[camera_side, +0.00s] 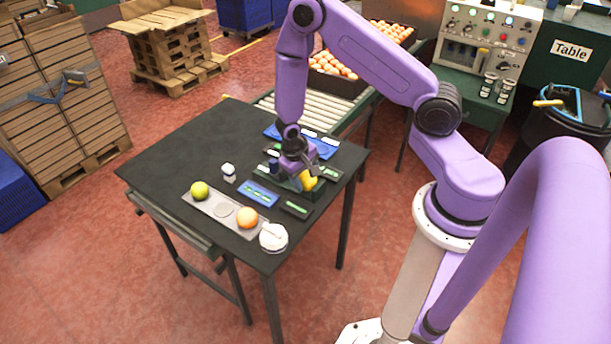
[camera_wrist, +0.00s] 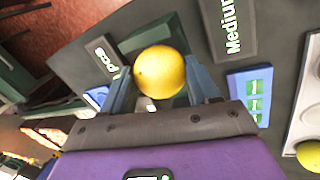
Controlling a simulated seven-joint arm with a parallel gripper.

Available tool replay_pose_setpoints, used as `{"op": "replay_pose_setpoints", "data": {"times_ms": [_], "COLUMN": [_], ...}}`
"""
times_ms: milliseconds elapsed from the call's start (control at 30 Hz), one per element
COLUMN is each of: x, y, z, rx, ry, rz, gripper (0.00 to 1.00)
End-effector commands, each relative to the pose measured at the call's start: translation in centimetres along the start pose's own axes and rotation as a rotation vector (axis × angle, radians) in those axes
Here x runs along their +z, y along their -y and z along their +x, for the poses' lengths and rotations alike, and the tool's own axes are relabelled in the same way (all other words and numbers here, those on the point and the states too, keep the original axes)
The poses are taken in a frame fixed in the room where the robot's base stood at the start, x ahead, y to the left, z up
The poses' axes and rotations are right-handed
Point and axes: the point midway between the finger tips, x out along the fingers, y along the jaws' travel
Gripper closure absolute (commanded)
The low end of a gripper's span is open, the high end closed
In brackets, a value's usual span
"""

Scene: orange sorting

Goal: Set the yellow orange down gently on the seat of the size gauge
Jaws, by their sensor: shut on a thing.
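The yellow orange (camera_wrist: 160,72) is between the two blue-grey fingers of my gripper (camera_wrist: 162,88) in the wrist view. In the side view the yellow orange (camera_side: 307,182) shows at the lower end of my gripper (camera_side: 302,178), above the right part of the black table. My gripper is shut on it. A blue block with green bars (camera_side: 261,194), which also shows in the wrist view (camera_wrist: 252,95), lies to its left. The size gauge's seat is not clearly seen; the gripper and orange hide what is beneath, and I cannot tell whether the orange touches anything.
A grey tray (camera_side: 211,202) holds a yellow-green orange (camera_side: 199,190) and an orange fruit (camera_side: 247,217), with an empty round spot between. A white round object (camera_side: 273,237) stands near the front corner. A dark "Medium" plate (camera_wrist: 229,28) is close by. The table's left part is clear.

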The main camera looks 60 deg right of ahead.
Motion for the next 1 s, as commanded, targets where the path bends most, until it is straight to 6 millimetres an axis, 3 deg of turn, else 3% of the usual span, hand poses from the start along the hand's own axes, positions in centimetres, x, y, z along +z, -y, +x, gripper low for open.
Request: {"op": "replay_pose_setpoints", "data": {"times_ms": [1000], "x": [0.0], "y": [0.3], "z": [1.1], "rx": [0.000], "ry": [-0.001], "rz": [0.000], "gripper": [0.73]}}
